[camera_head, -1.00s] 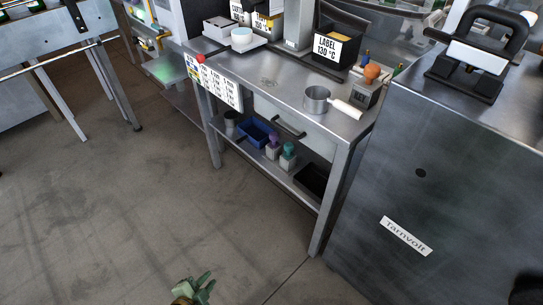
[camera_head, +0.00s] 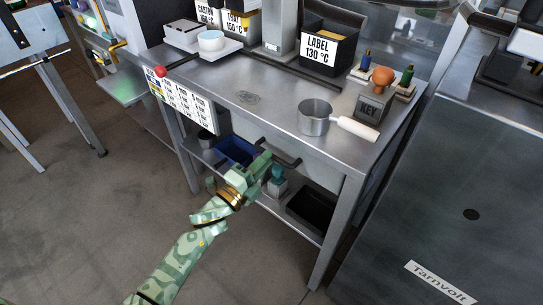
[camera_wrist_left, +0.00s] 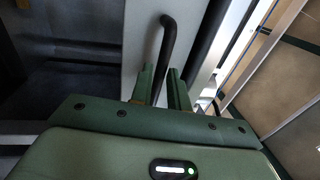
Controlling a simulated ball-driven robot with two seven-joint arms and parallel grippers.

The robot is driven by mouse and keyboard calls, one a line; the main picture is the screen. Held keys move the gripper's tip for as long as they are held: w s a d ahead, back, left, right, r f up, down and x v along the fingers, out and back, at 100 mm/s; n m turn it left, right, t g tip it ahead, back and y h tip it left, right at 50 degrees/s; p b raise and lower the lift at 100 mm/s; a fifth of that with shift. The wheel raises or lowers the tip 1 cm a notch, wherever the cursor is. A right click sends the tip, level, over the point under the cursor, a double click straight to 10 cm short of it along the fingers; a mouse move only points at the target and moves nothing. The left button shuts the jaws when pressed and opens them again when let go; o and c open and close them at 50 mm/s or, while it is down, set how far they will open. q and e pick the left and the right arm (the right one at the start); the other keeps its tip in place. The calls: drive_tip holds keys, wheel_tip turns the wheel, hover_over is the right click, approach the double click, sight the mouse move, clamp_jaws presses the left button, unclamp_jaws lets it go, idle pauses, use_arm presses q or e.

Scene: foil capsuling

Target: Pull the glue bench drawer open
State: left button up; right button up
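The glue bench (camera_head: 262,92) stands ahead with its pale drawer front (camera_head: 316,172) under the top; the drawer looks shut. Its black bar handle (camera_head: 288,161) is partly hidden by my left gripper (camera_head: 264,163) in the head view. In the left wrist view the handle (camera_wrist_left: 167,42) runs down the drawer front (camera_wrist_left: 142,35) toward my left gripper (camera_wrist_left: 162,82). The two green fingers are apart, with the lower end of the handle lined up between them. I cannot tell whether they touch it. My right gripper is not in view.
A steel pot (camera_head: 313,119) with a white handle and a KEY block (camera_head: 371,107) stand on the bench top. A blue bin (camera_head: 236,150), a teal-topped bottle (camera_head: 277,177) and a black tray (camera_head: 311,212) are on the lower shelf. A dark metal cabinet (camera_head: 430,190) is close at right. Floor in front is free.

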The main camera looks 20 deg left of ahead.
use_arm(q)
drive_tip(key=shift+x, duration=1.4)
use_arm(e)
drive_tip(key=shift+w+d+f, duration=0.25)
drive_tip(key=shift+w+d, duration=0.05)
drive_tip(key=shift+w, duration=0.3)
use_arm(q)
clamp_jaws()
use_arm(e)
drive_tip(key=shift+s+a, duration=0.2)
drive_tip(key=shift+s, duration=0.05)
use_arm(q)
drive_tip(key=shift+s, duration=0.1)
